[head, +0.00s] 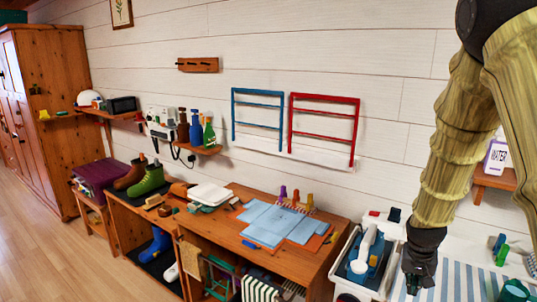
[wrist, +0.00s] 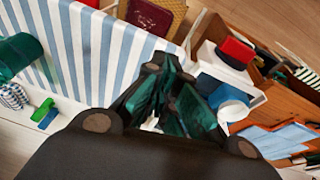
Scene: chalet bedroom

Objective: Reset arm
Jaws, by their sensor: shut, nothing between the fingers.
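My gripper (head: 412,283) hangs at the lower right of the head view, at the end of my arm, which comes down from the top right. It is shut and holds nothing. In the wrist view the dark fingers (wrist: 168,112) come together in the middle of the picture. The gripper is in front of the striped cloth (head: 452,284) and just right of a white bin (head: 345,287). The wrist view also shows the blue and white striped cloth (wrist: 85,45) to the left of the fingers.
A wooden desk (head: 318,262) with blue sheets (head: 268,222) stands left of the bin. Blue and red racks (head: 325,97) hang on the wall. Wooden floor (head: 60,255) is clear at left.

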